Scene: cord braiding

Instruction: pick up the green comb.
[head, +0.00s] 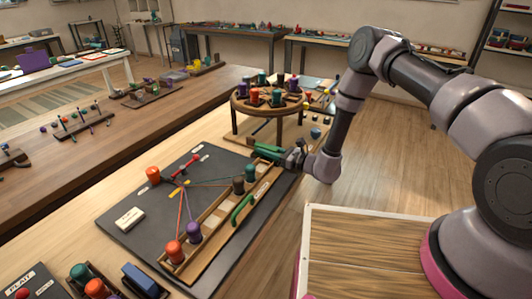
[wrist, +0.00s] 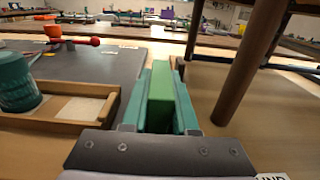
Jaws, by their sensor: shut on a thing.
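My gripper (head: 266,150) is beside the round wooden stand, just above the far right end of the dark mat. In the wrist view its two teal fingers (wrist: 159,100) are shut on a bright green, flat-sided piece (wrist: 161,88), which I take for the green comb. Its teeth do not show, and its lower part is hidden between the fingers. In the head view it blends with the fingers. Another green, handle-like piece (head: 242,207) lies along the right side of the long wooden tray.
The long wooden tray (head: 213,206) holds orange, purple and dark green bobbins, with cords running over the dark mat (head: 135,202). The round stand (head: 238,104) carries several bobbins. Its leg (wrist: 248,62) rises close to the right of my fingers. A white block (head: 129,218) lies on the mat.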

